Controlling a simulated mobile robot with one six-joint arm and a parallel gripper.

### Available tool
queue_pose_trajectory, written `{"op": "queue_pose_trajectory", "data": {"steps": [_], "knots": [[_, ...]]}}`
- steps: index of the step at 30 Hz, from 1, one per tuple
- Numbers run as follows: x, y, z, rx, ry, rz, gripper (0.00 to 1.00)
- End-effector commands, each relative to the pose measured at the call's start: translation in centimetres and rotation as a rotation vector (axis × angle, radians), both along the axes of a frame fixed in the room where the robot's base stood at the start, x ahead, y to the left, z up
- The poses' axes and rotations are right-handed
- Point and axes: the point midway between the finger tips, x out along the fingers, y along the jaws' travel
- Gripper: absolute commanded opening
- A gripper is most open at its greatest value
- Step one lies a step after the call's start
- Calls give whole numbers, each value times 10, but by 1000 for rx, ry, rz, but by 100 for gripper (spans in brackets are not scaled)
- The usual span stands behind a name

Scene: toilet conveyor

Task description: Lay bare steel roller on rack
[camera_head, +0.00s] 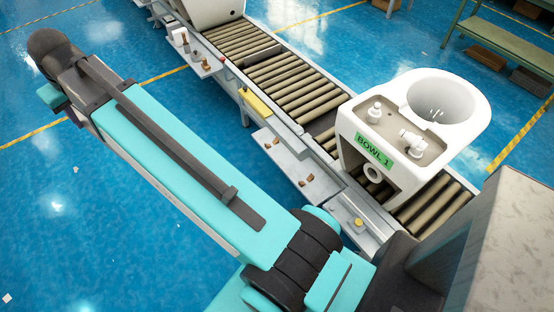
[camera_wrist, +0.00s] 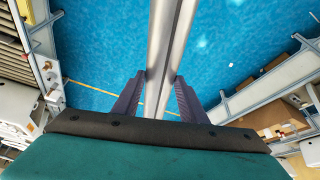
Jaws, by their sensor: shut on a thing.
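The bare steel roller (camera_wrist: 166,50) is a long, shiny grey cylinder in the wrist view. It runs from the top edge down between the two dark fingers of my gripper (camera_wrist: 160,100). My gripper is shut on it, and its far end is cut off by the frame. Blue floor shows behind the roller. The head view shows my teal arm but neither the gripper nor the roller. I cannot tell for sure which structure is the rack; a grey frame with a shelf (camera_wrist: 262,92) stands at the right of the wrist view, apart from the roller.
A conveyor of tan rollers (camera_head: 300,98) crosses the head view, with a dark gap among them. A white toilet bowl marked BOWL 1 (camera_head: 352,120) sits on it. Side ledges (camera_head: 290,165) hold small parts. A green bench (camera_head: 505,40) stands far right. Blue floor at left is open.

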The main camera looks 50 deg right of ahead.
Motion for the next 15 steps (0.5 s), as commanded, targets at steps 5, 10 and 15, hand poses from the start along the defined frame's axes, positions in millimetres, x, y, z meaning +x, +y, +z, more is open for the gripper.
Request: {"op": "queue_pose_trajectory", "data": {"steps": [5, 10, 15], "knots": [[1, -6, 2, -1, -4, -9, 0], [1, -11, 2, 0, -4, -15, 0], [1, -17, -1, 1, -4, -19, 0]]}}
